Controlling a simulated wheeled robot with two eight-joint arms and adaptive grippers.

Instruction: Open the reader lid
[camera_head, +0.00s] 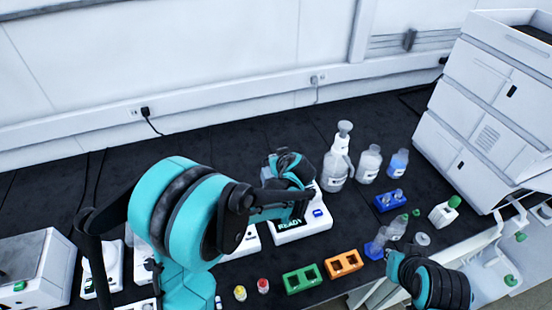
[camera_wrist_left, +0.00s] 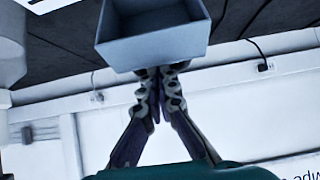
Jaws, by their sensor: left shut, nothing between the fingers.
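The reader (camera_head: 303,230) is a white device with a lit display reading READY and a blue button. It stands on the dark bench near the middle of the head view. My left gripper (camera_head: 300,182) is over its back part and hides most of its top there. In the left wrist view the left fingers (camera_wrist_left: 158,82) are shut together and empty. Their tips are at the edge of a grey, box-like hollow part (camera_wrist_left: 150,55), possibly the lid; I cannot tell if they touch. My right gripper (camera_head: 392,262) is at the lower right, its fingers too small to read.
Bottles (camera_head: 337,165) stand right of the reader. A blue rack (camera_head: 390,201), green rack (camera_head: 302,280) and orange rack (camera_head: 344,263) lie nearby. A white instrument stack (camera_head: 485,110) fills the right. My left arm covers much of the left bench.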

